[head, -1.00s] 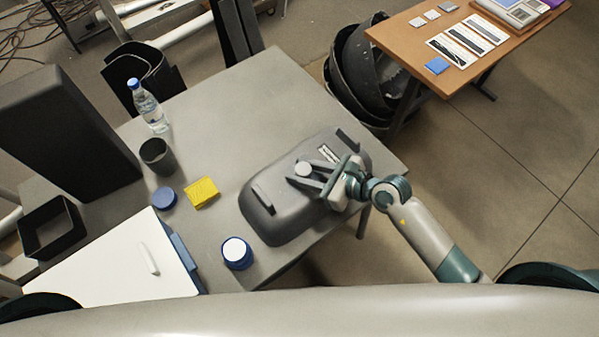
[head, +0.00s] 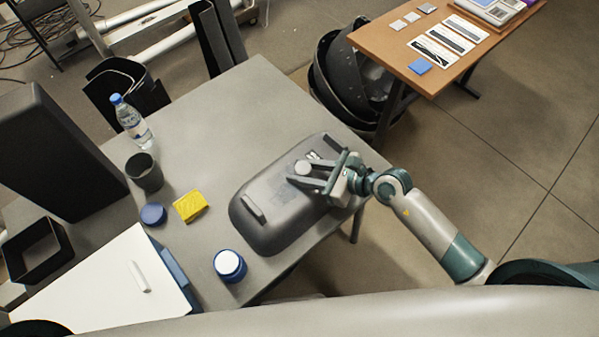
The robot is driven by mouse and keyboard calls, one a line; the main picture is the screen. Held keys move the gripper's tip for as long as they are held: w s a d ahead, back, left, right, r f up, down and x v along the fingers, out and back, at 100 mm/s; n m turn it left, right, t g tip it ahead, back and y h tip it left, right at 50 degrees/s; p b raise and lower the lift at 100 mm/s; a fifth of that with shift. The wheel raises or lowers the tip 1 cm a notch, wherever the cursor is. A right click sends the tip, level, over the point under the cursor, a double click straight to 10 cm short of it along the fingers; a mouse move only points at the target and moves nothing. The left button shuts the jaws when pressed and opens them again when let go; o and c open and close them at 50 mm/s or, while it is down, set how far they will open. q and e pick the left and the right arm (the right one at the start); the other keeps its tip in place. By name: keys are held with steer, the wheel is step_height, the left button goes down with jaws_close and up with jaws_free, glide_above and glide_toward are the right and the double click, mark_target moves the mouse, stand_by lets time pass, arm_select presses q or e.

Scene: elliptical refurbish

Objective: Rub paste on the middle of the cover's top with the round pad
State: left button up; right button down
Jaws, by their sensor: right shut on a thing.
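The grey cover (head: 275,222) lies on the grey table, rounded top up, with a raised handle near each end. My right gripper (head: 308,182) is over the cover's right part, shut on the round pad (head: 303,168), a small pale disc. The pad is at or just above the cover's top, between the middle and the far handle; contact cannot be told. A faint patch shows on the cover's middle, left of the fingers. An open blue jar (head: 230,266) with white contents stands left of the cover. A blue lid (head: 153,214) lies apart from it. My left gripper is not in view.
A yellow sponge (head: 190,206), a dark cup (head: 144,172) and a water bottle (head: 131,120) stand left of the cover. The table's far middle is clear.

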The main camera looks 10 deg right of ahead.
mark_target(322, 156)
steer(key=shift+d+f, duration=0.1)
steer(key=shift+w+d+b, duration=0.45)
steer(key=shift+w+d, duration=0.3)
steer(key=shift+d, duration=0.25)
steer(key=shift+w+d, duration=0.25)
steer(key=shift+d, duration=0.1)
steer(key=shift+r, duration=0.2)
steer(key=shift+w+d+f+b, duration=0.2)
steer(key=shift+w+d+b, duration=0.45)
steer(key=shift+d, duration=0.25)
steer(key=shift+w+d+b, duration=0.3)
steer(key=shift+d+b, duration=0.05)
steer(key=shift+d, duration=0.2)
steer(key=shift+r, duration=0.2)
steer(key=shift+r+p, duration=2.75)
steer(key=shift+r, duration=0.2)
